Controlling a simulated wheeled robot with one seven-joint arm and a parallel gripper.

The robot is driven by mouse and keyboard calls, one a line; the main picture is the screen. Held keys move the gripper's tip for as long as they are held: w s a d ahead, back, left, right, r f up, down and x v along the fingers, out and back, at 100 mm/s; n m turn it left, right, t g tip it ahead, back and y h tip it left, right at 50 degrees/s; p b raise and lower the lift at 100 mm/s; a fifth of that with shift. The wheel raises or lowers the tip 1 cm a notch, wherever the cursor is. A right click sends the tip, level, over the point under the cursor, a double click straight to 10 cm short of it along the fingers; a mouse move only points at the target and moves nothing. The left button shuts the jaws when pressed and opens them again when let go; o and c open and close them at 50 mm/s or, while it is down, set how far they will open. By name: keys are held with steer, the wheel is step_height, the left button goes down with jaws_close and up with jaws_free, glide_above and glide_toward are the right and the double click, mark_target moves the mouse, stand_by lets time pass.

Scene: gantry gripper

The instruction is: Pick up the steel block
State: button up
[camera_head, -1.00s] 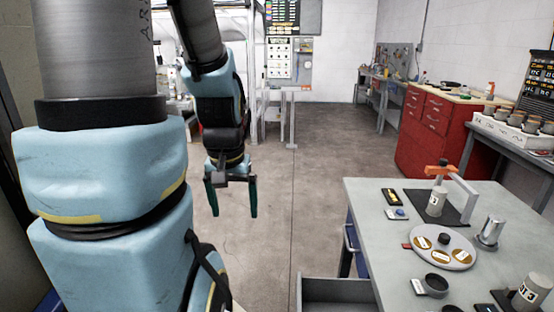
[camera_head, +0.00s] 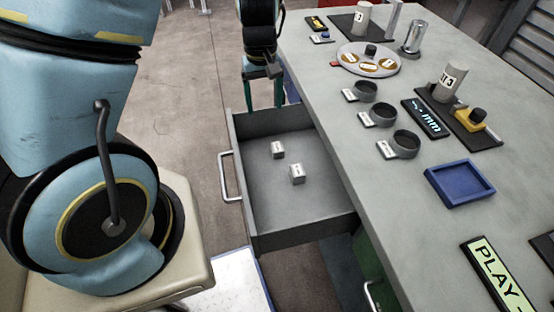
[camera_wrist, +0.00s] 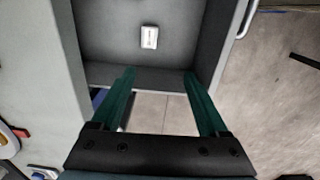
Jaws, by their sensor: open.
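Two small grey blocks with pale labels lie apart on the floor of the open drawer (camera_head: 310,200): a farther block (camera_head: 278,149) and a nearer block (camera_head: 297,173). The labels are too small to read, so I cannot tell which is the steel block. My gripper (camera_head: 262,98) hangs just beyond the drawer's far end in the head view, its green fingers apart and empty. In the wrist view, my gripper (camera_wrist: 159,74) has its fingertips over the drawer's end wall, and one labelled block (camera_wrist: 149,37) shows ahead of them, not between them.
The drawer stands out from the grey table (camera_head: 400,190), with a handle (camera_head: 228,176) on its front. The tabletop bears several small dark cups, a blue tray (camera_head: 458,183), a round plate (camera_head: 368,60) and labelled cylinders. Open floor (camera_head: 180,75) lies left of the drawer.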

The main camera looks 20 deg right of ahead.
mark_target(277, 146)
steer(key=d+f, duration=0.1)
steer(key=f, duration=0.1)
steer(key=s+d+f, duration=0.1)
steer(key=f, duration=0.4)
steer(key=shift+s+d+f+b, duration=0.2)
steer(key=shift+d+f+b, duration=0.15)
steer(key=shift+d+b, duration=0.05)
steer(key=shift+f, duration=0.6)
steer(key=f, duration=0.2)
steer(key=s+f, duration=0.1)
steer(key=f, duration=0.1)
steer(key=shift+a, duration=0.2)
steer(key=shift+f, duration=0.6)
steer(key=shift+c, duration=0.3)
jaws_close()
